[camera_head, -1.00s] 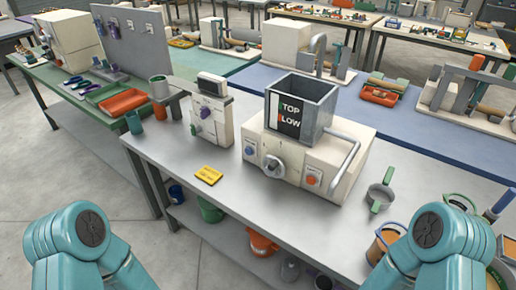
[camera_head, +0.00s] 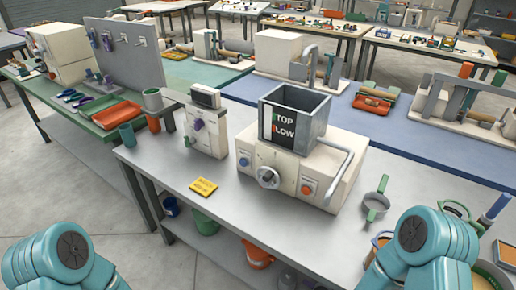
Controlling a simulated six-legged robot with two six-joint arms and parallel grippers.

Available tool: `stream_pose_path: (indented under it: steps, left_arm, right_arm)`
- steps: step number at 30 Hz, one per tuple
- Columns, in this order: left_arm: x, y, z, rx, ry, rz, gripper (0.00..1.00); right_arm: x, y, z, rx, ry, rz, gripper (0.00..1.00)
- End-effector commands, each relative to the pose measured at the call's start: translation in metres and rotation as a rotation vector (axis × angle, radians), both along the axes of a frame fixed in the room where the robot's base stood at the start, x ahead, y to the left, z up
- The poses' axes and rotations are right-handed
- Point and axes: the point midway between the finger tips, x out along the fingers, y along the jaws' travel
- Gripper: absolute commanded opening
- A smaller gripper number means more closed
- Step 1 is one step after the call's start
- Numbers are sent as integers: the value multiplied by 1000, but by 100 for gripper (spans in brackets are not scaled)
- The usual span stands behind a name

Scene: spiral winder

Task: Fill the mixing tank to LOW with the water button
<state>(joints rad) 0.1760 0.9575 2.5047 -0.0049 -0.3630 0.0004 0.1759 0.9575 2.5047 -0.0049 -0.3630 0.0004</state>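The mixing tank (camera_head: 313,128) is a grey open-topped box on a cream machine (camera_head: 322,172) on the near table. Its front label (camera_head: 278,124) reads TOP and LOW, with narrow level strips beside it. I cannot make out any water in the tank. The machine's front has a blue button (camera_head: 244,161) at left, a grey round knob (camera_head: 268,178) in the middle and an orange button (camera_head: 307,190) at right. The captions by the buttons are too small to read. Only my arm links show at the bottom corners, well short of the machine; both grippers are out of view.
A yellow tag (camera_head: 203,187) lies in front of a cream unit with purple knobs (camera_head: 205,130). A grey-green handled pan (camera_head: 376,206) lies right of the machine. A grey bar handle (camera_head: 341,176) sticks out at the machine's right. The table's front middle is clear.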

Motion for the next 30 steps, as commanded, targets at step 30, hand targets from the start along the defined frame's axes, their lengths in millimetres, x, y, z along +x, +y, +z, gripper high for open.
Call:
stream_pose_path:
  steps: [30]
  left_arm:
    - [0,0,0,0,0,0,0]
  right_arm:
    - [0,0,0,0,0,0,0]
